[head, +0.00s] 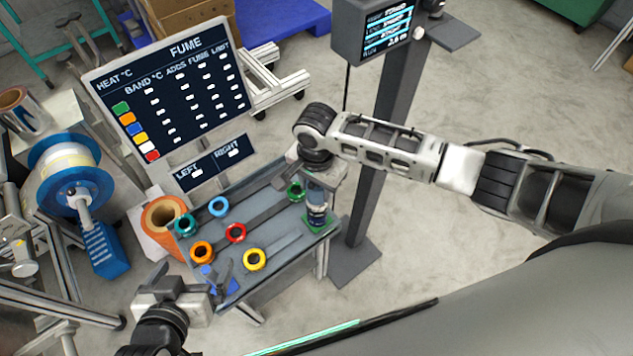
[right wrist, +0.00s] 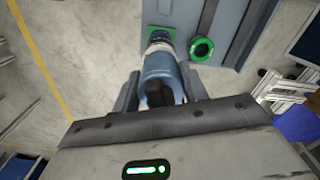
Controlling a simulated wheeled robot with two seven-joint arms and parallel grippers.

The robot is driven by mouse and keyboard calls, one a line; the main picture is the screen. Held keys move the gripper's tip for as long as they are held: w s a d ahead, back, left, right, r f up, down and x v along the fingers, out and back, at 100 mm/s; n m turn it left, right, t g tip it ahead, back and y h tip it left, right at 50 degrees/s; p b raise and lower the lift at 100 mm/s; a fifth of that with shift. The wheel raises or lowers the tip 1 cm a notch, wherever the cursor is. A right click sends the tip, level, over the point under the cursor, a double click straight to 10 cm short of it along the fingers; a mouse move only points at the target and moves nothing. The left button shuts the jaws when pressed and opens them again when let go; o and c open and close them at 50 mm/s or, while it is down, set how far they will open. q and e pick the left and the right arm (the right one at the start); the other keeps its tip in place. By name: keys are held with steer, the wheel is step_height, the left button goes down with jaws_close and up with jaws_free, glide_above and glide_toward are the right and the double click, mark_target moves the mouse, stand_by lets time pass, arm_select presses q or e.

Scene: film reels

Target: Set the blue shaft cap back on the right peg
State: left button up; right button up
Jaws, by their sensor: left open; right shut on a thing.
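My right gripper (head: 312,182) is shut on a blue-grey cylindrical piece, which I take for the blue shaft cap (head: 318,197), at the right end of the grey bench. In the right wrist view the cap (right wrist: 162,68) lies between the fingers of the gripper (right wrist: 161,90), with a pale and dark banded part at its far end. A green square pad (head: 322,226) shows below it. I cannot tell whether it touches or sits on a peg, as the right peg is hidden. My left gripper (head: 192,281) is open and empty beside the bench's left front corner.
Several coloured rings lie on the bench (head: 285,248), including a green ring (head: 296,191), a red ring (head: 236,233) and a yellow ring (head: 255,260). A signboard (head: 170,95) stands behind. A screen on a post (head: 385,110) stands right of the bench.

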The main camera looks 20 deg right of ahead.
steer(key=shift+f, duration=0.4)
stand_by(0.5)
steer(key=o, duration=1.2)
step_height(320, 180, up, 16)
steer(key=p, duration=0.2)
